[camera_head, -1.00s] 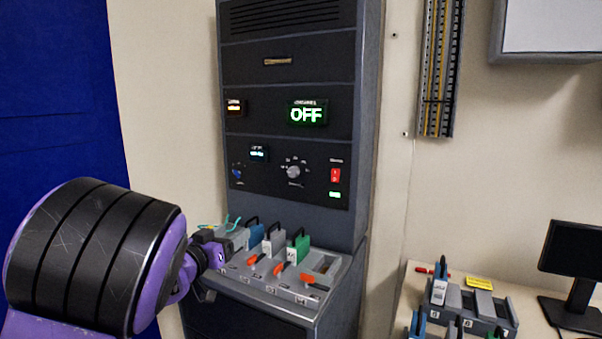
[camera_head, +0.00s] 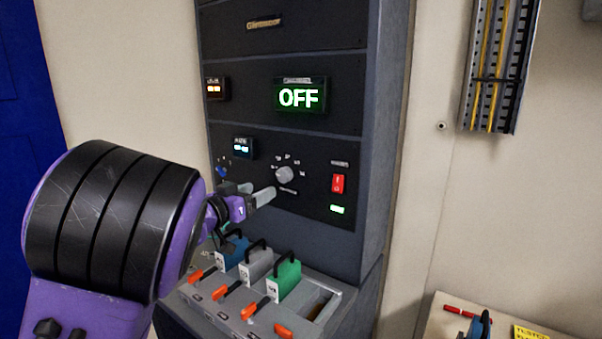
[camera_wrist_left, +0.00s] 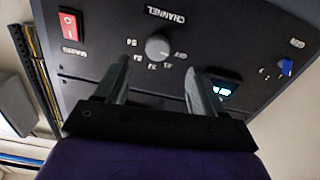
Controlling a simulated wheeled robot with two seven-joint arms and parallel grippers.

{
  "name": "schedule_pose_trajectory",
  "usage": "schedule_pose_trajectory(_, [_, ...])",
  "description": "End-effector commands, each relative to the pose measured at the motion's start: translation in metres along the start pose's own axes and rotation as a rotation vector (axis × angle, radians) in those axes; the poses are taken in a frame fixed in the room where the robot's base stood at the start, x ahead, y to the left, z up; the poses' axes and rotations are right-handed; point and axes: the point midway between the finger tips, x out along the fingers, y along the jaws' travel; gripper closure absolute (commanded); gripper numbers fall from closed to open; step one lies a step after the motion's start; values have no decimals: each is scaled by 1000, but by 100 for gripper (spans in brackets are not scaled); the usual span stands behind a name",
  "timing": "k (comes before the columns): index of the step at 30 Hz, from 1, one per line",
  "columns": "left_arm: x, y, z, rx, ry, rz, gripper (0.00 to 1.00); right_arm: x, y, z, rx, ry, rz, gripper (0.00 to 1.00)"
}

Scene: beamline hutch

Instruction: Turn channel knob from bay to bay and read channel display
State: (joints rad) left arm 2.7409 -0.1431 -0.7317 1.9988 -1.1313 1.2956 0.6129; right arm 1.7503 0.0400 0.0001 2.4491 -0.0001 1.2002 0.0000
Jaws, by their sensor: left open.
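The channel knob (camera_head: 285,174) is a grey round knob on the dark rack panel, with position marks around its upper side. It also shows in the left wrist view (camera_wrist_left: 158,46), seen upside down, ahead of and between the two fingers. The channel display (camera_head: 299,97) above it reads OFF in bright letters on green. My left gripper (camera_head: 256,192) is open and empty, just left of and below the knob in the head view, its fingers (camera_wrist_left: 160,88) pointing at the panel. It looks apart from the knob. My right gripper is not in view.
A red switch (camera_head: 338,184) sits right of the knob, and a small blue knob (camera_head: 222,170) left. Below, a sloped shelf holds blue, grey and green (camera_head: 284,278) handled modules with orange levers. A bench (camera_head: 437,318) stands at lower right.

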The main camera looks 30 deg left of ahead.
Motion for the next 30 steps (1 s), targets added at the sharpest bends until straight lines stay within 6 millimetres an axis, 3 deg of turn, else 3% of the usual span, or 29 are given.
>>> schedule_pose_trajectory(5, [10, 4, -2, 2, 0, 7, 31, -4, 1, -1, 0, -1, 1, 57])
schedule_pose_trajectory(12, [70, 12, -2, 2, -4, 21, 31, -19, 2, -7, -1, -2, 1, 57])
schedule_pose_trajectory(18, [104, 11, 0, 1, -3, 18, 31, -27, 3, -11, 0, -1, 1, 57])
schedule_pose_trajectory(29, [113, 10, 1, -1, -1, 15, 31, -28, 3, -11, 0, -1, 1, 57])
schedule_pose_trajectory(30, [113, 10, 1, -1, -1, 15, 41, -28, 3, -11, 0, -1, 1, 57])
